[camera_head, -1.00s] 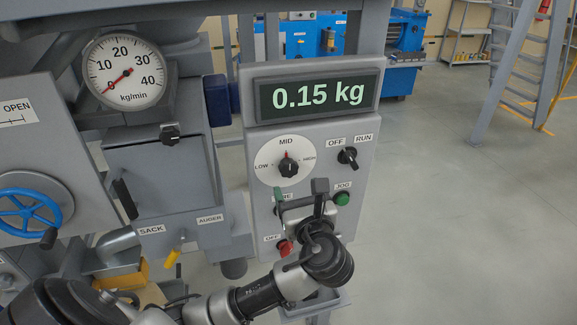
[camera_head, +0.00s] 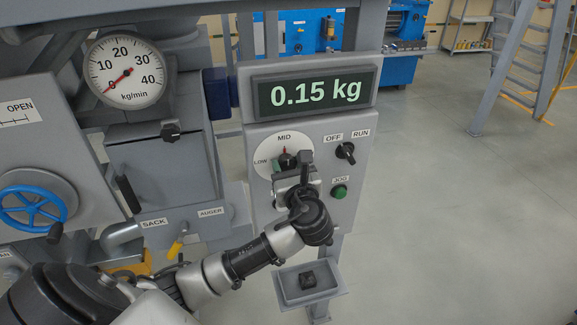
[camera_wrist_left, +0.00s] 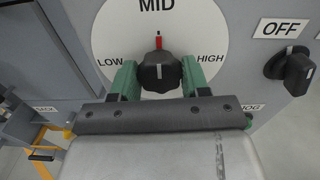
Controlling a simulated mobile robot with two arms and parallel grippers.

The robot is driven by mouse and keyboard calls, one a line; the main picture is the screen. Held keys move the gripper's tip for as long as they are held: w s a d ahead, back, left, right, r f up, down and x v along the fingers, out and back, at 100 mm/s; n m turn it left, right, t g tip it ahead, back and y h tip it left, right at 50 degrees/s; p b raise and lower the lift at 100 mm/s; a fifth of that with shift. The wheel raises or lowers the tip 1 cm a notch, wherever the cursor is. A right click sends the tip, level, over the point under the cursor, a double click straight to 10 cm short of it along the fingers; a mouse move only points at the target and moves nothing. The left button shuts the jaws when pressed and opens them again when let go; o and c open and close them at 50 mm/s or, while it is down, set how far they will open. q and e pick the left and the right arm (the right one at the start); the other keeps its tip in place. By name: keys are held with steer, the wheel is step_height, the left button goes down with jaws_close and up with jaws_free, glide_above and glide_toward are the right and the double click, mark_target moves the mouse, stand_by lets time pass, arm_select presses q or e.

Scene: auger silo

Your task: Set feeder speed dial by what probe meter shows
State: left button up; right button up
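The speed dial, a black knob (camera_head: 287,161) on a white LOW–MID–HIGH plate (camera_head: 268,150), is on the grey panel; it also shows in the left wrist view (camera_wrist_left: 159,72). A red mark stands at its top, under MID. My left gripper (camera_wrist_left: 160,80) is open, its green fingers on either side of the knob; whether they touch it is unclear. In the head view the gripper (camera_head: 291,164) covers the dial's lower part. No meter is labelled as a probe meter. The display (camera_head: 316,93) reads 0.15 kg. The round kg/min gauge (camera_head: 125,72) points near 0. My right gripper is not in view.
An OFF/RUN switch (camera_head: 345,152) and green JOG button (camera_head: 339,191) are right of the dial. A small tray (camera_head: 290,297) holding a black block is below the panel. A blue handwheel (camera_head: 30,207) is at left.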

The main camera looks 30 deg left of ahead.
arm_select(q)
steer(key=c, duration=0.3)
steer(key=shift+n, duration=0.3)
steer(key=shift+f+n, duration=0.1)
steer(key=shift+n, duration=0.4)
steer(key=shift+n+b, duration=0.45)
steer(key=shift+n, duration=0.75)
steer(key=n+b, duration=0.2)
steer(key=n, duration=0.2)
steer(key=shift+f+n, duration=0.1)
steer(key=shift+n, duration=0.2)
steer(key=n+b, duration=0.2)
steer(key=n, duration=0.2)
steer(key=shift+b, duration=0.3)
steer(key=n+b, duration=0.3)
steer(key=n, duration=0.2)
steer(key=shift+n, duration=0.3)
